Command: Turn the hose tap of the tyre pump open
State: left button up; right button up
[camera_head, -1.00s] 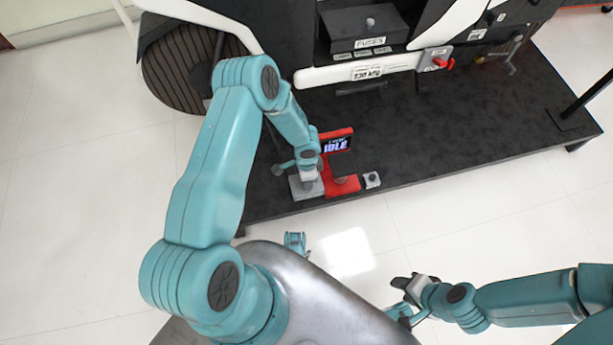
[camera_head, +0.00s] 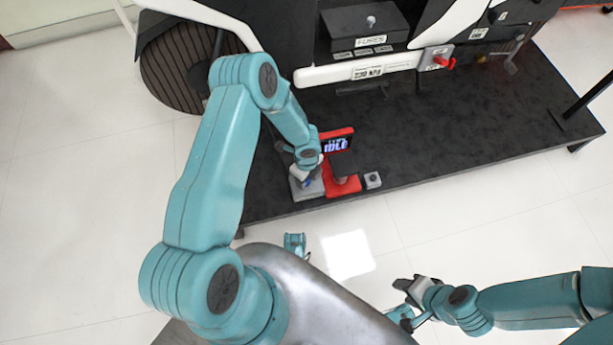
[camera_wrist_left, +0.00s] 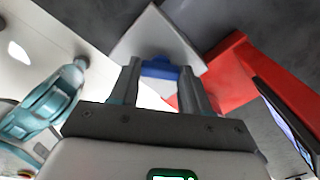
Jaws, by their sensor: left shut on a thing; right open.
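The tyre pump (camera_head: 343,187) is a red unit with a lit display (camera_head: 336,145), standing on the black platform. A grey block (camera_head: 307,191) sits against its left side and shows pale in the left wrist view (camera_wrist_left: 150,35). My left gripper (camera_wrist_left: 160,80) is over this block, its fingers shut on a blue tap handle (camera_wrist_left: 160,68). A bit of blue also shows under the wrist in the head view. The wrist hides most of the tap there. My right gripper (camera_head: 402,285) is open and empty, low in front of the platform.
The black platform (camera_head: 470,130) carries a vehicle body with a fuses box (camera_head: 368,28) and a red lever (camera_head: 444,62) at the back. A small grey box with a dark knob (camera_head: 373,180) stands right of the pump.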

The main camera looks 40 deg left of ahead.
pick_arm(q)
jog(key=m, duration=0.6)
jog(key=shift+m+p, duration=0.3)
jog(key=shift+p, duration=0.05)
jog(key=shift+m, duration=0.3)
jog(key=o, duration=1.1)
jog(key=shift+c, duration=0.2)
jog(key=shift+r, duration=0.1)
notch_tip(320, 180, up, 16)
jog(key=p, duration=0.7)
jog(key=shift+r, duration=0.1)
